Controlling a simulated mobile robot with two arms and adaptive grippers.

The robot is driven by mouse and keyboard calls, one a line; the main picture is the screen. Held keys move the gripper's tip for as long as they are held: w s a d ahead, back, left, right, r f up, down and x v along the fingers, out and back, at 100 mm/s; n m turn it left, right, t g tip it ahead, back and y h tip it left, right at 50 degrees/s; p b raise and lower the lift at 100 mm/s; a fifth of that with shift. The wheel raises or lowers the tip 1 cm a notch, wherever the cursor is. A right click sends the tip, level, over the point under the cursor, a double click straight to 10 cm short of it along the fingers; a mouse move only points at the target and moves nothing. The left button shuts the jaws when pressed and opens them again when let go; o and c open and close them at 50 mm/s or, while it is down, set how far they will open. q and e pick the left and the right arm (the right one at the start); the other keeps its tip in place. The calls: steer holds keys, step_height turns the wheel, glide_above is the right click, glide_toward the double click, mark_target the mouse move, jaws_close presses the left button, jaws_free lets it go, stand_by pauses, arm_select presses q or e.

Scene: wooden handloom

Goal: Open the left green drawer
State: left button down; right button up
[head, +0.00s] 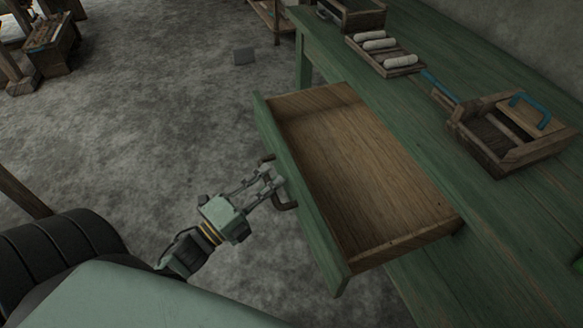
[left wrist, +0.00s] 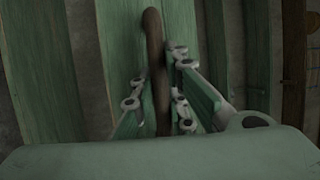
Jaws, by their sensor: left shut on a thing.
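The green drawer (head: 310,215) is pulled well out from under the green table, and its bare wooden inside (head: 350,165) is empty. My left gripper (head: 272,182) is at the drawer's front, shut on the dark curved handle (head: 287,205). In the left wrist view the handle (left wrist: 155,70) runs between the two fingers of my left gripper (left wrist: 158,95), with the green drawer front behind it. The fingers hide part of the handle. My right gripper is not in view.
The green table (head: 420,110) carries a wooden tray with white rolls (head: 385,52), a wooden box with a blue handle (head: 510,130) and another box (head: 355,12) at the back. Bare grey floor (head: 150,100) lies left of the drawer. A wooden stool-like piece (head: 50,45) stands far left.

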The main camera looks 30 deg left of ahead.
arm_select(q)
steer(key=shift+s+a+f, duration=0.1)
steer(key=shift+s+a, duration=0.45)
steer(key=shift+s, duration=0.25)
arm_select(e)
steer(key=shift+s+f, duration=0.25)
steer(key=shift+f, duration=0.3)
arm_select(q)
steer(key=c, duration=1.7)
jaws_free()
steer(key=shift+c, duration=0.2)
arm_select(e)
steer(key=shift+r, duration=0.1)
arm_select(q)
steer(key=v, duration=1.2)
steer(key=shift+w, duration=0.1)
